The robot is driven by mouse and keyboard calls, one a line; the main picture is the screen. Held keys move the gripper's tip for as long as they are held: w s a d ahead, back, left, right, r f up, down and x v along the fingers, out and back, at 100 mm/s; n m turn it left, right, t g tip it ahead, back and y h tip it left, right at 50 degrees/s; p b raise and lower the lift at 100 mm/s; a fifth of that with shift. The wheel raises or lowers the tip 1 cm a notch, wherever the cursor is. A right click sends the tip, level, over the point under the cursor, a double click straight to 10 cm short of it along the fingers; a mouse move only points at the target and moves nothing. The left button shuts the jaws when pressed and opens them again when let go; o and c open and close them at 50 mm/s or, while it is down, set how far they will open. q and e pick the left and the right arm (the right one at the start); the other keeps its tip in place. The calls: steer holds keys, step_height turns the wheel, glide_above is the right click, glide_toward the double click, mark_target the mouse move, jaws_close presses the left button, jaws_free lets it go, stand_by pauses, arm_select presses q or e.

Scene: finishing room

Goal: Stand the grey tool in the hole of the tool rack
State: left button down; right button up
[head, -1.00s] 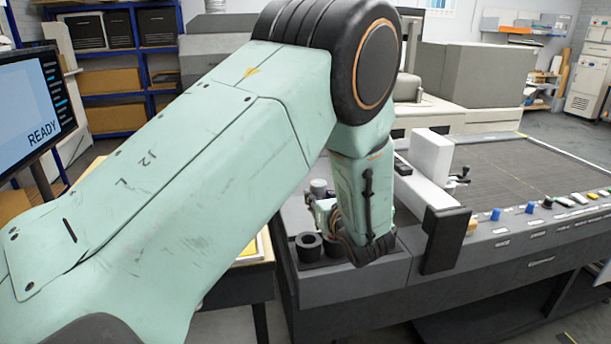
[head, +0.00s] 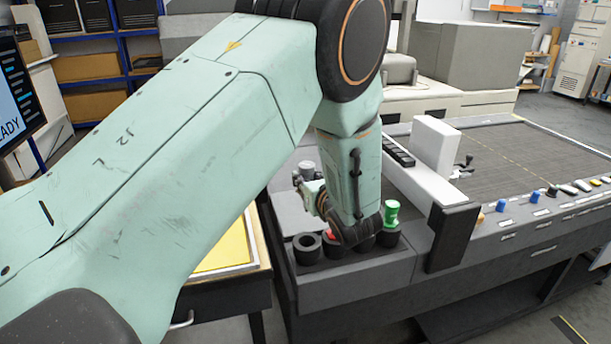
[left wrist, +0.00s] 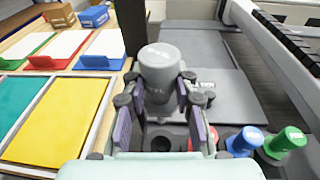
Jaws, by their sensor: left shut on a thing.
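The grey tool (left wrist: 160,68) is held in my left gripper (left wrist: 158,100), whose fingers are shut around it; it looks roughly upright. In the head view the grey tool (head: 308,170) shows only in part beside my left gripper (head: 311,190), over the grey bench top. The tool rack is a row of black round holders along the bench's front edge. Its leftmost holder (head: 306,246) is empty, and the open hole (left wrist: 161,143) lies below the fingers in the left wrist view. My left arm hides part of the rack. My right gripper is out of view.
Red (left wrist: 207,134), blue (left wrist: 245,141) and green (left wrist: 284,143) tools stand in the holders to the right. A black upright block (head: 450,238) and white rail stand right of the rack. A table with a yellow panel (left wrist: 55,115) and coloured trays lies left.

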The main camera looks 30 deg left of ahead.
arm_select(q)
steer(key=shift+s+f+b, duration=0.35)
steer(key=shift+s+f, duration=0.05)
steer(key=shift+f, duration=0.1)
steer(key=shift+w+d+f+b, duration=0.15)
steer(key=shift+f+b, duration=0.1)
steer(key=shift+f, duration=0.3)
steer(key=shift+w+d+f+b, duration=0.15)
steer(key=shift+f+b, duration=0.1)
steer(key=shift+f, duration=0.3)
steer(key=shift+s+a+f+b, duration=0.15)
steer(key=shift+f+b, duration=0.2)
steer(key=shift+f, duration=0.25)
steer(key=shift+s+a+f+b, duration=0.1)
steer(key=shift+f+b, duration=0.2)
steer(key=shift+f, duration=0.25)
steer(key=shift+w+f, duration=0.1)
steer(key=shift+f, duration=0.2)
steer(key=shift+w+d, duration=0.15)
steer(key=shift+s+r, duration=0.2)
steer(key=shift+s, duration=0.15)
